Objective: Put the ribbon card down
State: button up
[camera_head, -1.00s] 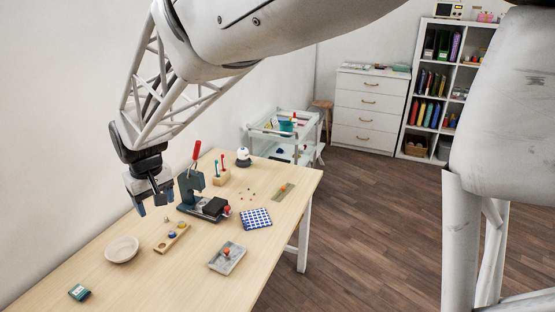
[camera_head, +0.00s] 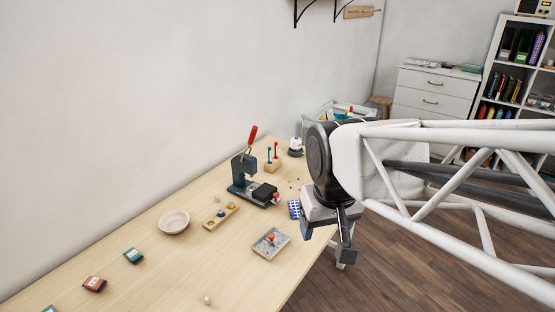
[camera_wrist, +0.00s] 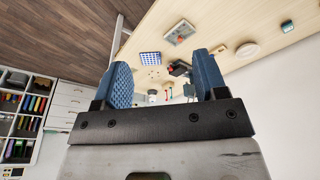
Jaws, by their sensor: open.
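My gripper (camera_head: 326,242) hangs over the table's right edge in the head view. Its blue-padded jaws are open with nothing held between them, as the wrist view also shows (camera_wrist: 162,68). I cannot pick out the ribbon card for certain. A small dark green packet (camera_head: 133,255) and a red-brown packet (camera_head: 94,283) lie flat on the left part of the table, well away from my gripper. The green packet also shows in the wrist view (camera_wrist: 287,26).
The wooden table (camera_head: 190,285) holds a pale bowl (camera_head: 174,222), a wooden block with buttons (camera_head: 221,217), a red-handled press (camera_head: 252,185), a grey tray (camera_head: 271,244) and a blue-white checked piece (camera_head: 294,210).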

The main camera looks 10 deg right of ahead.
jog(key=shift+m, duration=0.4)
jog(key=s, duration=0.1)
jog(key=s+d, duration=0.1)
jog(key=s, duration=0.1)
jog(key=s+d+f, duration=0.1)
jog(key=s, duration=0.1)
jog(key=shift+f, duration=0.1)
